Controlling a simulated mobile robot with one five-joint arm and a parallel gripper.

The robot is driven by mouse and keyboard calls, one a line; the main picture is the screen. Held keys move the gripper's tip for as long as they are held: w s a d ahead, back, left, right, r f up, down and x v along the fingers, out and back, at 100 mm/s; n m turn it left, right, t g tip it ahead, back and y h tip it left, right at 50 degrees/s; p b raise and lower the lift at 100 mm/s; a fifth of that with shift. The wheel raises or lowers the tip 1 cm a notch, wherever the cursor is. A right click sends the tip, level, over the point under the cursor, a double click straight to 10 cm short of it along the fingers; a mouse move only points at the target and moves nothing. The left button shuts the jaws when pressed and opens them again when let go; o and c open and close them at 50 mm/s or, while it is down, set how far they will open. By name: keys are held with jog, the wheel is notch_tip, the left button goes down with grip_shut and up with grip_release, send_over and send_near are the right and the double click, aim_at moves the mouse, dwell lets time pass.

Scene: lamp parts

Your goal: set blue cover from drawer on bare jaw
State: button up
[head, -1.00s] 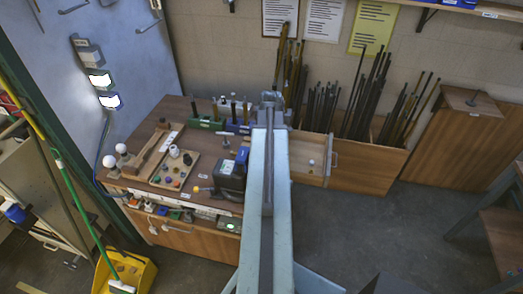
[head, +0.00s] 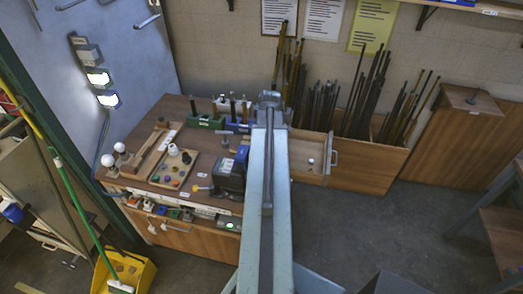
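The open drawer (head: 307,176) sticks out from the right side of the wooden bench. A small pale round thing (head: 311,161) lies in it; I make out no blue cover in the part that shows, and my arm hides its left side. A dark vise (head: 230,176) stands on the bench's right front edge, left of my arm. A blue patch (head: 242,154) shows at its upper back; the jaws are too small to tell apart. My gripper (head: 270,98) is at the far end of my arm, near the drawer's back left; its fingers are not clear.
Tools stand in a green block (head: 205,122) and a blue block (head: 238,127) at the bench's back. A tray of small coloured parts (head: 174,168) lies left of the vise. Bins of dark rods (head: 366,165) stand right of the drawer.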

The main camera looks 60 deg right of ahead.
jog(key=shift+f+b, duration=0.5)
jog(key=o, duration=1.5)
jog(key=shift+c, duration=0.2)
jog(key=shift+r, duration=0.1)
jog(key=r+p, duration=0.5)
jog(key=s+r+p, duration=0.1)
jog(key=r+p, duration=0.2)
jog(key=shift+d, duration=0.15)
jog(key=shift+f, duration=0.15)
